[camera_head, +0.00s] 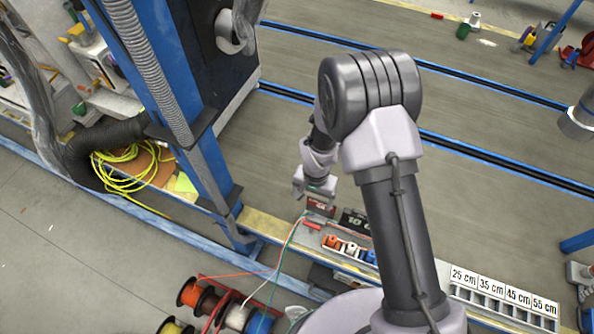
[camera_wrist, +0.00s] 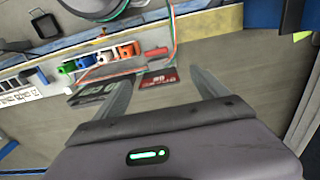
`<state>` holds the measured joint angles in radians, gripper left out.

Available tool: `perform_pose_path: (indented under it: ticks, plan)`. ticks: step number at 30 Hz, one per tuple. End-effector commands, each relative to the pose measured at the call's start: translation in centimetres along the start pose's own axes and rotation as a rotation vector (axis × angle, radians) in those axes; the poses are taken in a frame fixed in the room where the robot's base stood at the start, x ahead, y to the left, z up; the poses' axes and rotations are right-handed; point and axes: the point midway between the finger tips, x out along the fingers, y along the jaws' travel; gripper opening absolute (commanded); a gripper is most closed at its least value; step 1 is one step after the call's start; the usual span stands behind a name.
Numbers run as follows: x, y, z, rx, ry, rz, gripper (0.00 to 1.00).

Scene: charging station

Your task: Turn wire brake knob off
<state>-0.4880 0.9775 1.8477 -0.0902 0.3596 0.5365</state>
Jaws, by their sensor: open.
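The wire brake knob cannot be made out for certain in either view. A row of small coloured blocks, including an orange block (camera_head: 333,242), sits on the bench edge. A red part (camera_wrist: 155,53) lies beside the row, near red and green wires (camera_wrist: 172,35). My gripper (camera_head: 316,190) hangs near two small dark-and-red panels (camera_wrist: 158,78). In the wrist view my gripper (camera_wrist: 160,75) has its fingers apart, with nothing between them.
Wire spools (camera_head: 205,300) stand at the lower front. A blue post (camera_head: 200,150) rises left of my arm. A rack of labelled length bins (camera_head: 500,295) stands at the right. Yellow cable (camera_head: 130,170) lies at the left. Floor beyond the bench is open.

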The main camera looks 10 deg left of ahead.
Motion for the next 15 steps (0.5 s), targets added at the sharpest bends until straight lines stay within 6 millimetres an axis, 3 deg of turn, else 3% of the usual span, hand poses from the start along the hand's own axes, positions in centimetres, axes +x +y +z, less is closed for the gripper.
perform_pose_path:
  ticks: [5,15]
  plan:
    - [3.5,0.1,0.3,-0.001,-0.006,0.005,0.84]
    - [13.8,0.2,0.3,-0.001,-0.005,0.005,0.84]
